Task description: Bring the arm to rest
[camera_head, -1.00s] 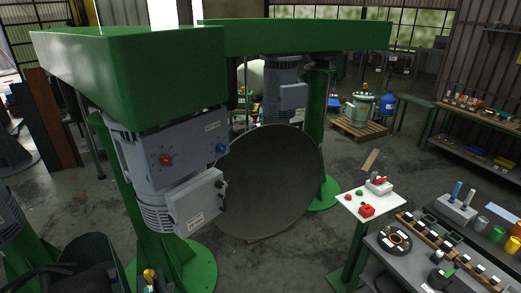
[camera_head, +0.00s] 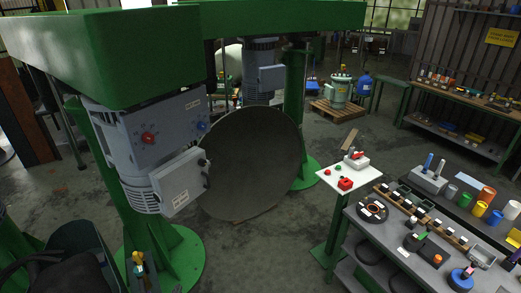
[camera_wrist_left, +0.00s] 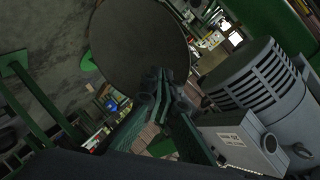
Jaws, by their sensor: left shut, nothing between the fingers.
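My left gripper (camera_wrist_left: 165,95) shows in the left wrist view with its dark fingers together and nothing between them. Beyond its tips is a large dark round disc (camera_wrist_left: 140,45). A grey finned motor (camera_wrist_left: 260,85) and a grey box with a white label (camera_wrist_left: 240,142) are to its right. In the head view a dark shape fills the lower left corner, and I cannot make out the fingertips there. My right gripper is in neither view.
A green machine (camera_head: 110,50) with a grey control box (camera_head: 180,180) stands at left, the dark disc (camera_head: 255,165) behind it. A white-topped stand (camera_head: 340,180) and a workbench (camera_head: 350,215) with several small parts are at right. The floor between is clear.

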